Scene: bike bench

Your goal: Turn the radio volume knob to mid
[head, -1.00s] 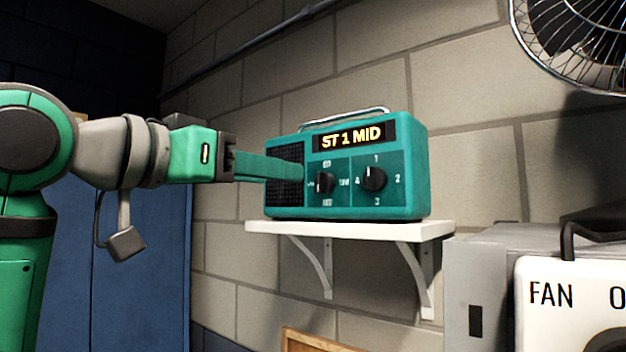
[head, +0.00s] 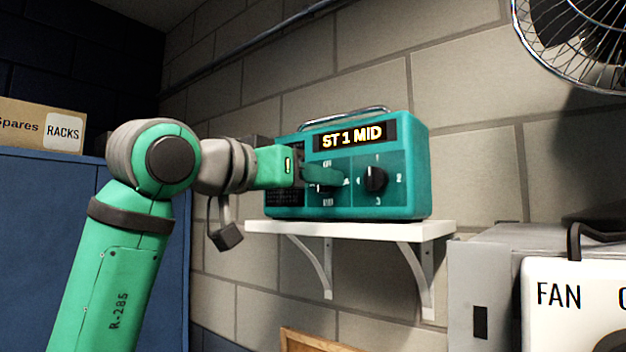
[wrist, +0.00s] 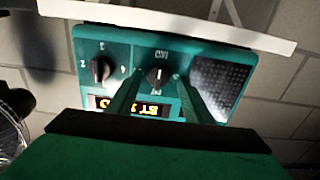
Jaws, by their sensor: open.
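The teal radio (head: 420,190) stands on a white wall shelf, with its lit display (head: 354,135) reading "ST 1 MID". Its left knob, the volume knob, is mostly hidden behind my fingers in the head view. In the upside-down wrist view this dark knob (wrist: 158,76) shows between the two fingers. The station knob (head: 376,179) with numbers around it is to the right. My gripper (head: 335,175) is open in front of the volume knob, one finger to each side of it. I cannot tell whether the fingers touch it.
The white shelf (head: 350,230) sits under the radio, against the block wall. A wire fan (head: 580,40) is at the upper right. A grey case and a white panel marked FAN (head: 560,270) are at the lower right. A box (head: 25,122) stands on a blue cabinet at left.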

